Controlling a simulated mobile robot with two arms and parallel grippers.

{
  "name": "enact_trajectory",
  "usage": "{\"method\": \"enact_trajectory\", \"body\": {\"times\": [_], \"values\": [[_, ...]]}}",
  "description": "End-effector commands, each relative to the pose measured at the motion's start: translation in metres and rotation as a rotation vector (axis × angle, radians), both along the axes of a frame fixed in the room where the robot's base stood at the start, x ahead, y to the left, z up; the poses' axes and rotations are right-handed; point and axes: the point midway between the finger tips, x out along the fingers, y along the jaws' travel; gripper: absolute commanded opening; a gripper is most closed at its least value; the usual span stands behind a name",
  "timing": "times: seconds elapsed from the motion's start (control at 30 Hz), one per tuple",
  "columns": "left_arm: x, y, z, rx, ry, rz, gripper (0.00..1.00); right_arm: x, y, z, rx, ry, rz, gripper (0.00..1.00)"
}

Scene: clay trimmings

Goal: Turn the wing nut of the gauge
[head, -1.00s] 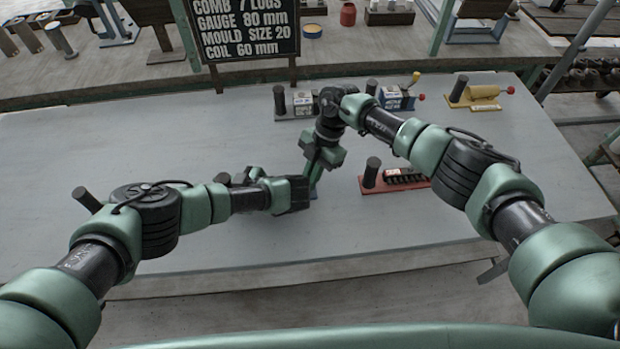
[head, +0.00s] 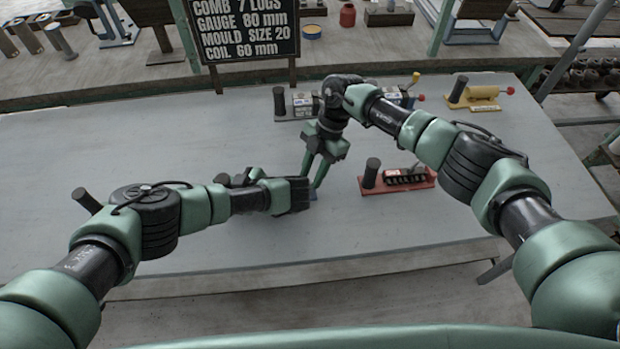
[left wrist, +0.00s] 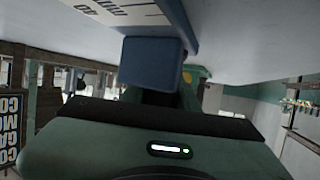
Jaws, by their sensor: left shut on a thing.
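The gauge shows in the left wrist view as a blue block (left wrist: 152,65) with a white face (left wrist: 125,12) printed with "40" and "mm". My left gripper (head: 303,194) is shut on it, low over the table. In the head view only a small blue bit (head: 313,196) of it shows at the fingertips. My right gripper (head: 312,178) points down just beside and above the left one, its two fingers apart. I cannot tell whether it touches the gauge. The wing nut is not discernible in either view.
A red-based comb holder (head: 418,184) stands to the right of the grippers. A yellow tool (head: 484,92) and other tools (head: 298,103) stand at the back. A black sign (head: 246,28) stands behind. The table's left side (head: 120,150) is clear.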

Motion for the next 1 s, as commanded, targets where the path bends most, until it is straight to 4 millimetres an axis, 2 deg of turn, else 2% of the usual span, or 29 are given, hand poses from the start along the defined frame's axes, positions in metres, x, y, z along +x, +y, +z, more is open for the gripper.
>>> {"method": "enact_trajectory", "body": {"times": [0.03,0.2,0.4,0.6,0.93,0.97,1.0], "values": [[0.0,0.0,0.0,0.0,0.0,0.001,0.0,0.004,-0.004,0.012,0.0,-0.005,-0.001,0.3],[0.0,0.0,0.0,0.0,0.0,0.001,0.0,0.014,-0.015,0.047,0.001,-0.004,-0.001,0.3],[0.0,0.0,0.0,0.0,0.0,0.001,0.0,0.021,-0.024,0.077,0.001,-0.002,0.0,0.3],[0.0,0.0,0.0,0.0,0.0,0.0,0.0,0.024,-0.029,0.089,-0.001,-0.001,0.0,0.3],[0.0,0.0,0.0,0.0,0.0,0.0,0.0,0.024,-0.029,0.089,0.0,0.0,0.001,0.3],[0.0,0.0,0.0,0.0,0.0,0.0,0.33,0.024,-0.029,0.089,0.0,0.0,0.001,0.3],[0.0,0.0,0.0,0.0,0.0,0.0,0.44,0.024,-0.029,0.089,0.0,0.0,0.001,0.3]]}}
